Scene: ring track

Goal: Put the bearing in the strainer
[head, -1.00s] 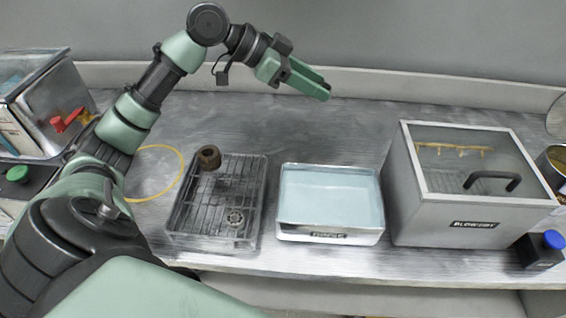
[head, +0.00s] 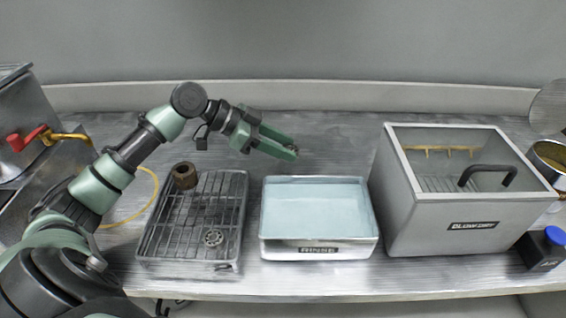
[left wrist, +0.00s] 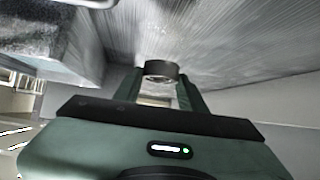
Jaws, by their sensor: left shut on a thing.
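My left gripper (head: 293,152) is shut on a grey metal ring (left wrist: 161,69), which looks like a bearing, held between the fingertips in the left wrist view. In the head view the held ring is barely visible at the fingertips, behind the pale-blue bath. A small toothed metal ring (head: 213,238) and a brown thick ring (head: 185,176) sit on the wire rack tray (head: 240,215). I cannot tell surely which thing is the strainer; a round pale disc (head: 549,107) and an open tin (head: 548,172) stand at the far right. My right gripper is not in view.
The bath labelled RINSE (head: 318,250) stands beside the rack. A grey box labelled BLOW-DRY (head: 430,225) with a clear lid and black handle stands right of it. A blue-capped black bottle (head: 543,250) is at the right. A red-handled tap (head: 28,138) is at left.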

